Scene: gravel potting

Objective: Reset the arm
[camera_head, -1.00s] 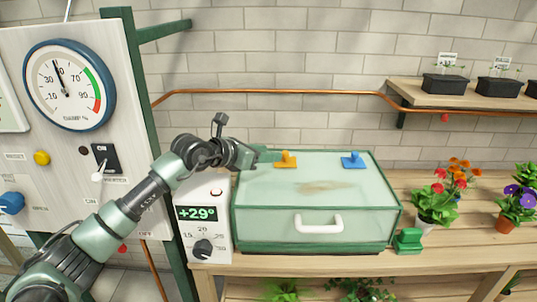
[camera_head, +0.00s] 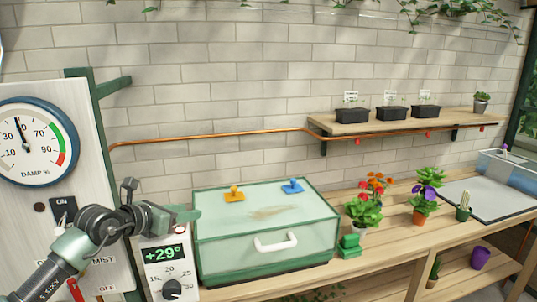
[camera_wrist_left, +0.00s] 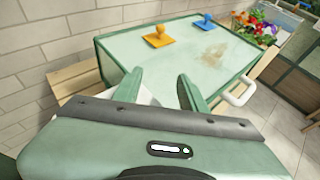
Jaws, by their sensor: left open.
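My left arm comes in from the left in the head view, and its gripper (camera_head: 190,214) is at the left edge of the green propagator box (camera_head: 225,250). In the left wrist view the two green fingers (camera_wrist_left: 160,95) stand apart with nothing between them, in front of the box's pale lid (camera_wrist_left: 150,62). The box is shut, with a white handle (camera_head: 276,242) on its front and a yellow knob (camera_head: 234,194) and a blue knob (camera_head: 292,187) on top. My right gripper is not in view.
A thermostat (camera_head: 166,266) reading +29° stands left of the box. The wall panel with the DAMP gauge (camera_head: 30,140) is further left. Potted flowers (camera_head: 367,205), a green block (camera_head: 349,246) and a cactus (camera_head: 463,207) stand along the bench. A shelf (camera_head: 350,128) holds black pots.

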